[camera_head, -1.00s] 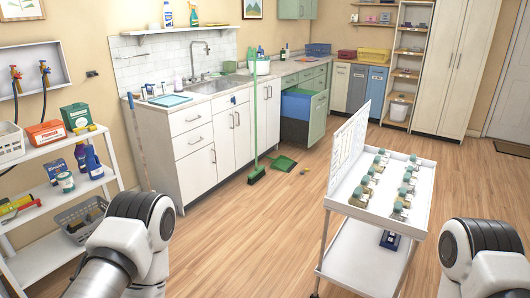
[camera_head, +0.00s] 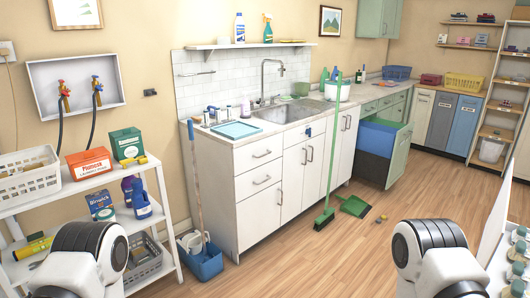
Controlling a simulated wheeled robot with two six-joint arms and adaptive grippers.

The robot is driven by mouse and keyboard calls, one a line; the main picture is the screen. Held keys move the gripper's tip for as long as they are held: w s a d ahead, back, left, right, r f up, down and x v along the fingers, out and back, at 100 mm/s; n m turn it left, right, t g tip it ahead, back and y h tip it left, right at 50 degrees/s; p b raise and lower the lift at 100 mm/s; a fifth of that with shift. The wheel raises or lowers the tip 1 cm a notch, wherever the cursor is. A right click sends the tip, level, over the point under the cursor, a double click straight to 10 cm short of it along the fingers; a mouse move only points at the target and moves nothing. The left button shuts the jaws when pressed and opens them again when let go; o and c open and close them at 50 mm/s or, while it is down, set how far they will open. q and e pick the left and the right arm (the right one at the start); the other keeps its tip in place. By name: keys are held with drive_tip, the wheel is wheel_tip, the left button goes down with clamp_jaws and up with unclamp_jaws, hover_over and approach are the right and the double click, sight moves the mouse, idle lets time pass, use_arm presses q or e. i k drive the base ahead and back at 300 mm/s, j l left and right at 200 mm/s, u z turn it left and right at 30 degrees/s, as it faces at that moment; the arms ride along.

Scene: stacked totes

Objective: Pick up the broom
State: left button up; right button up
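The green broom (camera_head: 331,150) stands upright on the floor in front of the white cabinets, its bristle head (camera_head: 324,218) down and its handle reaching above the counter edge. My arm links show at the bottom left and bottom right of the head view, well short of the broom. Both grippers are outside the picture, so I cannot see their fingers.
A white shelf (camera_head: 153,217) with boxes and bottles is at left. A white cart (camera_head: 492,250) is at the right edge. Open floor lies before the broom. Small items (camera_head: 380,219) lie near the dustpan.

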sight(322, 221)
drive_tip(key=i+z, duration=0.15)
drive_tip(key=i, duration=0.35)
drive_tip(key=i+z, duration=0.2)
drive_tip(key=i, duration=0.35)
drive_tip(key=i+j+z, duration=0.15)
drive_tip(key=i, duration=0.35)
drive_tip(key=i+j+z, duration=0.15)
drive_tip(key=i, duration=0.35)
drive_tip(key=i+j+z, duration=0.2)
drive_tip(key=i, duration=0.3)
drive_tip(key=j, duration=0.1)
